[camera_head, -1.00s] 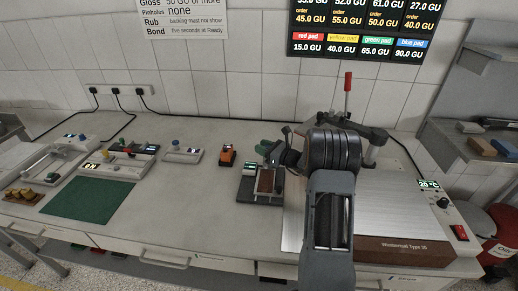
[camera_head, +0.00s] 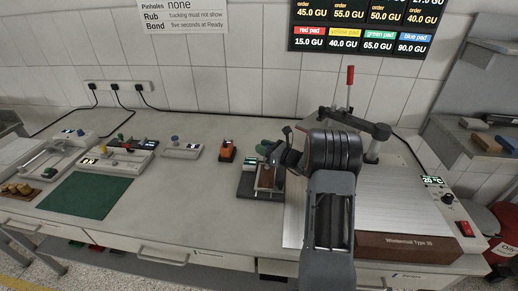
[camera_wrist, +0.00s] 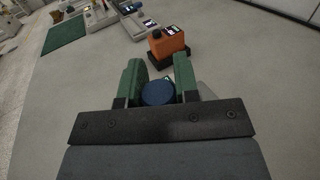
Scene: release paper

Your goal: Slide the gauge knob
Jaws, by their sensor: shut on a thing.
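My gripper (camera_wrist: 157,85) has green fingers that close around a round dark blue knob (camera_wrist: 157,94) in the wrist view. The knob sits low between the fingers, close to the dark gripper body. In the head view my gripper (camera_head: 270,153) is by a small dark-based device (camera_head: 247,186) with a lit display and a brown strip. This device stands just left of the large metal plate. My wrist covers part of it, and the knob is hidden there. I cannot tell how the knob joins the device.
An orange block-shaped device (camera_head: 227,151) stands left of my gripper. A small device with a blue knob (camera_head: 181,151) and a green mat (camera_head: 87,195) lie farther left. The metal plate (camera_head: 400,205) fills the right side, with a red-handled lever (camera_head: 349,77) behind.

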